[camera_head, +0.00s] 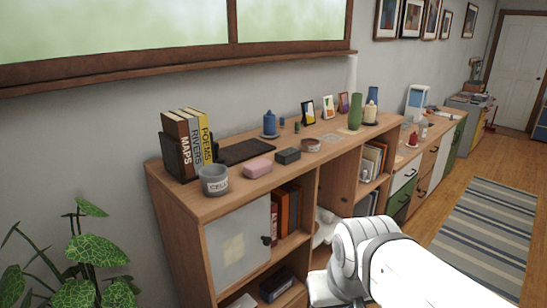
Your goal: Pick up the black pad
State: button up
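The black pad (246,151) is a thin, flat, dark rectangle lying on top of the wooden cabinet (228,203), against the wall side. It lies just right of the upright books and behind the pink block and the small dark box. My white arm shows at the lower right, in front of the cabinet's open shelves and well away from the pad. I cannot make out my gripper's fingers.
Books (190,142) in a black holder stand left of the pad. A grey cup (214,180), a pink block (257,167), a dark box (288,156) and a shallow bowl (311,145) line the front. A blue jar (270,124) stands behind. A plant (85,255) is at lower left.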

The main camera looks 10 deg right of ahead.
aim_at(285, 156)
jog(key=z, duration=0.05)
jog(key=i, duration=1)
jog(key=u, duration=0.05)
